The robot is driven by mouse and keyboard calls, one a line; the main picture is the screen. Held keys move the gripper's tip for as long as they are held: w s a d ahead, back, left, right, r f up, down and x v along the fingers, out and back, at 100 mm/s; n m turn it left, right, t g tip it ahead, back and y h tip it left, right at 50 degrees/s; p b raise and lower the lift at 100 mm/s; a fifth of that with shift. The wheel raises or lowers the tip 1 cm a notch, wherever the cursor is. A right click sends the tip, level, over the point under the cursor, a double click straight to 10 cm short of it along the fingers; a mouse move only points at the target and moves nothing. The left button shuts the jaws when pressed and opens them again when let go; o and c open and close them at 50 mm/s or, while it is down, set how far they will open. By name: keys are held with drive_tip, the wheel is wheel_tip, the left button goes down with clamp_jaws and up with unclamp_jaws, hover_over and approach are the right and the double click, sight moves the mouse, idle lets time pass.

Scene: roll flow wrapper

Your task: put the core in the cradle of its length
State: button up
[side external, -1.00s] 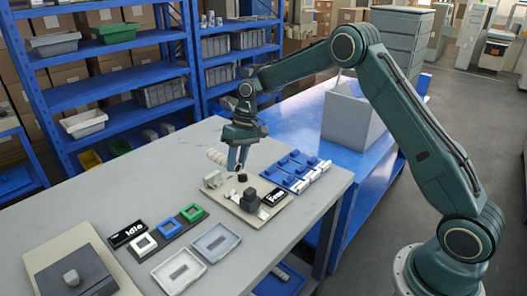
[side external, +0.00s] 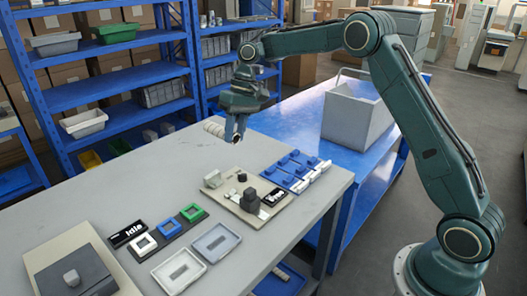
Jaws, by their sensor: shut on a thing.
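The core (side external: 213,128) is a cream, ridged cylinder. It lies roughly level and sticks out to the left of my gripper (side external: 235,138). My gripper is shut on it and holds it above the back part of the grey table; the fingers hide its right end. The likely cradles are on a blue rack (side external: 292,170) at the table's right side, with blue raised blocks and white pieces along its right edge. My gripper is behind and left of this rack, apart from it. Cradle lengths are too small to tell.
A beige machine plate (side external: 226,202) with dark blocks and a black label stands left of the rack. Pale trays (side external: 216,243), coloured square frames (side external: 191,212) and a black "idle" label (side external: 127,235) are in front. A grey bin (side external: 352,117) stands on the blue bench behind.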

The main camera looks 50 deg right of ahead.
idle(0.3)
drive_tip(key=s+d+f+h, duration=0.1)
drive_tip(key=d+f, duration=0.3)
drive_tip(key=d, duration=0.6)
drive_tip(key=s+d+f+h, duration=0.1)
drive_tip(key=s+d+f, duration=0.2)
drive_tip(key=d, duration=0.8)
drive_tip(key=s+d+f+h, duration=0.1)
drive_tip(key=s+d+f, duration=0.2)
drive_tip(key=d, duration=0.8)
wheel_tip(320, 180, down, 2)
drive_tip(key=shift+d+f, duration=0.1)
drive_tip(key=shift+d, duration=0.15)
drive_tip(key=shift+f, duration=0.1)
drive_tip(key=shift+f, duration=3.6)
